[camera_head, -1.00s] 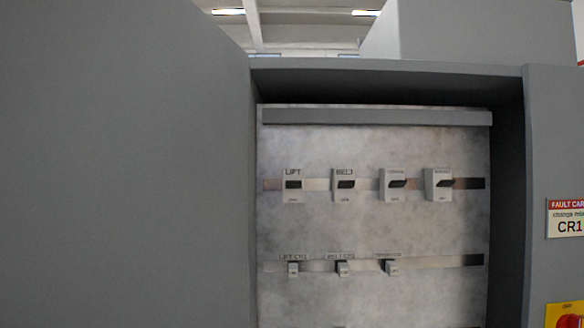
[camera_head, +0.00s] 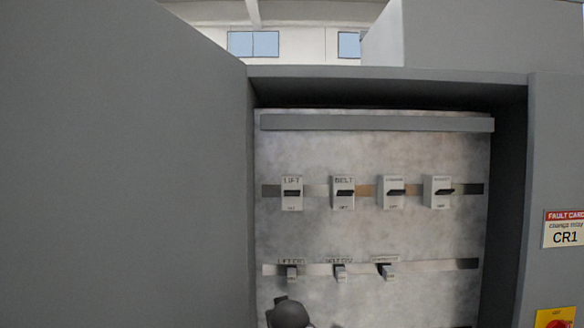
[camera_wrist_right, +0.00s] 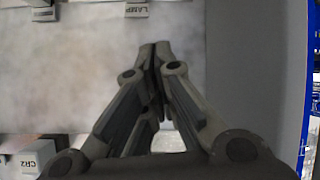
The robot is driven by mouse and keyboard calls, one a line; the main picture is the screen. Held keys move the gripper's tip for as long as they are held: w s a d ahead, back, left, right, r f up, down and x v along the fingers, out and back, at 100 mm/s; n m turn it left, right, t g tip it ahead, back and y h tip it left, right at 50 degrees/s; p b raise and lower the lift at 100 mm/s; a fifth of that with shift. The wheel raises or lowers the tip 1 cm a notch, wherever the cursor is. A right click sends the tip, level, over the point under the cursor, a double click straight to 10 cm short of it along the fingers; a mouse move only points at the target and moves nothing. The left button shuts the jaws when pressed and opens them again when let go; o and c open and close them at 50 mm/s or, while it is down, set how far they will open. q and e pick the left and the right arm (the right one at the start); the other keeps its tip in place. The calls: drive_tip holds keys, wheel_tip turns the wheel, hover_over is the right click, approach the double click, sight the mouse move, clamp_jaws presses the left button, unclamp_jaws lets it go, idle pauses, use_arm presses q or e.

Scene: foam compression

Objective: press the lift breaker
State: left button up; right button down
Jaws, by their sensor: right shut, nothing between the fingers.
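The lift breaker (camera_head: 292,194) is a small white block with a dark lever, labelled LIFT. It is leftmost in the upper row on the cabinet's back panel (camera_head: 400,230) in the head view. My right gripper (camera_wrist_right: 154,48) is shut and empty in the right wrist view, its fingertips together in front of a pale panel. A dark rounded part of my arm shows at the bottom of the head view, below the lift breaker; the fingers do not show there. The lift breaker cannot be made out in the wrist view. My left gripper is not in view.
The belt breaker (camera_head: 343,193) and two more breakers stand to the right. Small relays (camera_head: 340,273) sit on a lower rail. Grey cabinet walls (camera_head: 506,200) frame the panel. A fault card (camera_head: 565,229) and a yellow-backed red switch (camera_head: 557,322) are outside at right.

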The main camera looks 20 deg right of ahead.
wheel_tip(320, 180, up, 22)
drive_tip(key=s+m+t+h+p, duration=0.1)
drive_tip(key=s+t, duration=0.1)
drive_tip(key=m+t+h+p, duration=0.1)
drive_tip(key=m+t, duration=0.1)
approach(292, 178)
wheel_tip(292, 178, up, 4)
drive_tip(key=s, duration=0.2)
drive_tip(key=shift+a, duration=0.35)
drive_tip(key=shift+w, duration=0.15)
drive_tip(key=p+x, duration=0.7)
drive_tip(key=x, duration=0.3)
drive_tip(key=shift+w+d+r, duration=0.1)
drive_tip(key=shift+d+r, duration=0.05)
drive_tip(key=shift+d, duration=0.05)
drive_tip(key=shift+s+a+f, duration=0.15)
drive_tip(key=shift+s+f, duration=0.1)
drive_tip(key=shift+f, duration=0.25)
drive_tip(key=shift+s+a+f, duration=0.1)
drive_tip(key=shift+s+f, duration=0.15)
drive_tip(key=shift+f, duration=0.2)
drive_tip(key=shift+s+a+f+p, duration=0.1)
drive_tip(key=shift+s+f+p, duration=0.25)
drive_tip(key=shift+f, duration=0.1)
drive_tip(key=shift+s+f+p, duration=0.2)
drive_tip(key=shift+f+p, duration=0.1)
drive_tip(key=shift+f, duration=0.15)
